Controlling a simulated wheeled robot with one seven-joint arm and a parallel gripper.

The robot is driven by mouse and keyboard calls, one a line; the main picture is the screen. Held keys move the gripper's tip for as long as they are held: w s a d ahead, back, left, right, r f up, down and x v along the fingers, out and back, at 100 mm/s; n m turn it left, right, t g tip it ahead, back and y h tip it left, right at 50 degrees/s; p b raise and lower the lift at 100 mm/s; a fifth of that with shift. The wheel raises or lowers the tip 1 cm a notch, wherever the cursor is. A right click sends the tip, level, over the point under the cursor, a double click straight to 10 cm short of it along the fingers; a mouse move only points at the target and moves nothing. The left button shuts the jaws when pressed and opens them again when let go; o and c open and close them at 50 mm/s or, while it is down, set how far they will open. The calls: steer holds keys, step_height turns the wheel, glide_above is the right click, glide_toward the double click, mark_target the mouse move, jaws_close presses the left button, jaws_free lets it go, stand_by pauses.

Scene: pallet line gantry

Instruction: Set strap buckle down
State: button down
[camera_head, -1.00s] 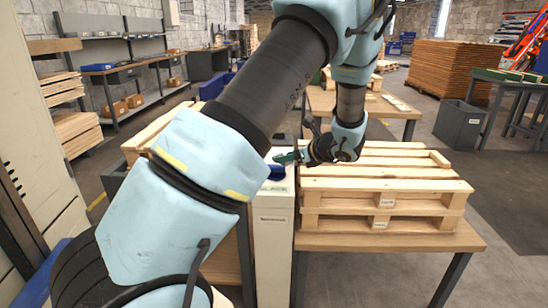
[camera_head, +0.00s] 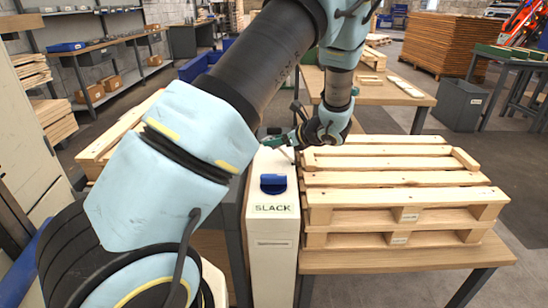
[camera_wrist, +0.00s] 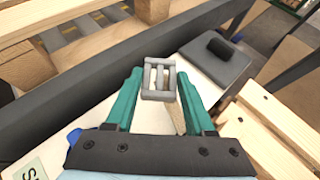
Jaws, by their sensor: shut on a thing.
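My gripper (camera_head: 273,140) is over the far part of the narrow white stand (camera_head: 258,222). In the wrist view its two green fingers are shut on a grey strap buckle (camera_wrist: 158,78), a small rectangular frame with bars. A pale strip shows below the buckle between the fingers. I cannot tell whether the buckle touches the surface beneath it. The buckle is too small to make out in the head view.
A blue piece (camera_head: 273,183) and a "SLACK" label (camera_head: 272,208) are at the stand's near end. Stacked wooden pallets (camera_head: 395,190) stand close on the right. A dark grey plate with a black knob (camera_wrist: 217,58) lies beyond the fingers.

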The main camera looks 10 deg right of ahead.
steer(key=shift+f, duration=3.3)
steer(key=shift+f, duration=0.2)
steer(key=shift+c, duration=1.3)
jaws_free()
steer(key=shift+r, duration=0.2)
steer(key=v, duration=1.2)
